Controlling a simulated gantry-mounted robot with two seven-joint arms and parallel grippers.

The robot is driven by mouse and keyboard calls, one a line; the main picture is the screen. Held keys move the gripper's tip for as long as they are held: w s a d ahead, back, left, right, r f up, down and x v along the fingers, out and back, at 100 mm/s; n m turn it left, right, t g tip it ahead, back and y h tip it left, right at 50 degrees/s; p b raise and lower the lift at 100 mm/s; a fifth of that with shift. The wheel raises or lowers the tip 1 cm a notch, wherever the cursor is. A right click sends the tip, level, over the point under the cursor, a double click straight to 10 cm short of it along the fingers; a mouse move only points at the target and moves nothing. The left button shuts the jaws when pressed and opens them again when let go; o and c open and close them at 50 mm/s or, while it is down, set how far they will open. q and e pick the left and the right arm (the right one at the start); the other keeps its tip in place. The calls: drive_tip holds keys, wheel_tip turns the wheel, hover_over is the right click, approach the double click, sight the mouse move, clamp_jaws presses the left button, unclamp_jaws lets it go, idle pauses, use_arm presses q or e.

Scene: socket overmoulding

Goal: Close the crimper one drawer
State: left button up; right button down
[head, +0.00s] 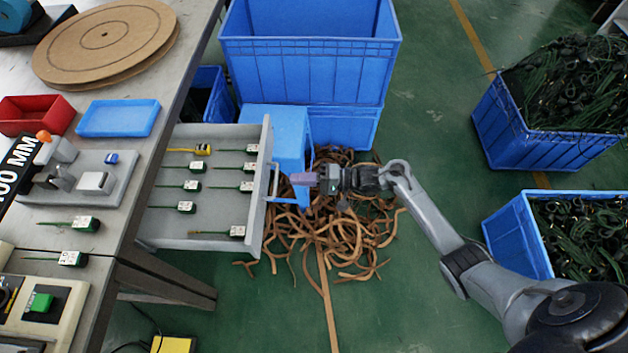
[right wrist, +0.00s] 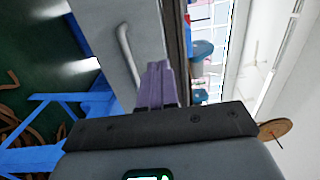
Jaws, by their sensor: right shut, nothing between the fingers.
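The grey drawer (head: 215,215) stands pulled out from under the workbench, with several green-tipped tools lying in it. Its front panel (head: 259,200) faces right and carries a bar handle (head: 274,182). My right gripper (head: 294,179) is shut and empty, just right of the handle, pointing left at the front panel. In the right wrist view the purple fingers (right wrist: 157,84) are together beside the handle (right wrist: 126,52), close to the grey front panel (right wrist: 150,38). Whether they touch the panel I cannot tell. My left gripper is in neither view.
The workbench (head: 165,95) holds a red tray (head: 37,115), a blue tray (head: 118,118) and a crimper fixture (head: 85,180). A blue stool (head: 275,132) and large blue bin (head: 310,65) stand beyond the drawer. Brown strips (head: 325,225) litter the floor. Blue crates of cables (head: 545,148) stand right.

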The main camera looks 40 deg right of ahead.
sight(261, 179)
drive_tip(key=b+x, duration=0.2)
drive_tip(key=x, duration=0.4)
drive_tip(key=shift+w+a+f, duration=0.1)
drive_tip(key=shift+w+a, duration=0.05)
drive_tip(key=shift+a, duration=0.1)
drive_tip(key=shift+w+a+b, duration=0.3)
drive_tip(key=shift+a+b, duration=0.1)
drive_tip(key=shift+a, duration=0.1)
